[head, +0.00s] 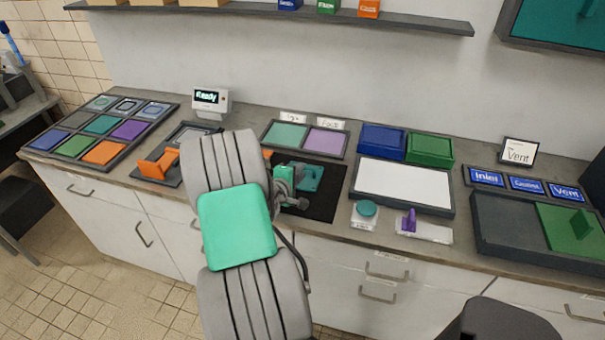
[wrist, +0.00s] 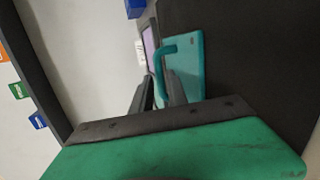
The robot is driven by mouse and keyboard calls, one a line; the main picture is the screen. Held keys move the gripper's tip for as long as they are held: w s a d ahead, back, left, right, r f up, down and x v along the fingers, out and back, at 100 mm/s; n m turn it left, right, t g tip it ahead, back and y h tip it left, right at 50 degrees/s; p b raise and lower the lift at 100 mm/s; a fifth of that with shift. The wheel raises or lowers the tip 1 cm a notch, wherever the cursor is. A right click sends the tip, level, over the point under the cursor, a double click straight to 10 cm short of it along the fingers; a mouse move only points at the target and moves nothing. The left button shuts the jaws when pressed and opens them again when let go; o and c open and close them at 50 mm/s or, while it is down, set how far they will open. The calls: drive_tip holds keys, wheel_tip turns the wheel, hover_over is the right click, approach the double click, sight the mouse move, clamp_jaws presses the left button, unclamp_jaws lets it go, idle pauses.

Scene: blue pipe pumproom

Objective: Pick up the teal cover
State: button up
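The teal cover (head: 312,174) is a flat plate with a raised handle. It rests on a black mat in the middle of the counter, partly hidden by my gripper (head: 294,187) in the head view. In the wrist view the cover (wrist: 188,62) lies beyond my fingertips, with its curved bar handle facing me. My gripper's two dark fingers (wrist: 160,92) are apart, with a gap between them. The near end of the handle shows close to this gap. Whether the fingers touch the handle cannot be told.
The black mat (head: 325,206) has bare room at its front. Behind it stands a tray with teal and lilac tiles (head: 325,141). To the right are a white board in a dark frame (head: 403,185), a teal round button (head: 367,208) and a purple-handled piece (head: 409,222). An orange-handled piece (head: 157,165) stands left.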

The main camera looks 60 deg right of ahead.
sight(303, 171)
drive_tip(key=x, duration=0.4)
drive_tip(key=shift+w+p, duration=0.1)
drive_tip(key=shift+p, duration=0.2)
drive_tip(key=shift+a, duration=0.1)
drive_tip(key=shift+c, duration=0.6)
clamp_jaws()
drive_tip(key=shift+f, duration=0.1)
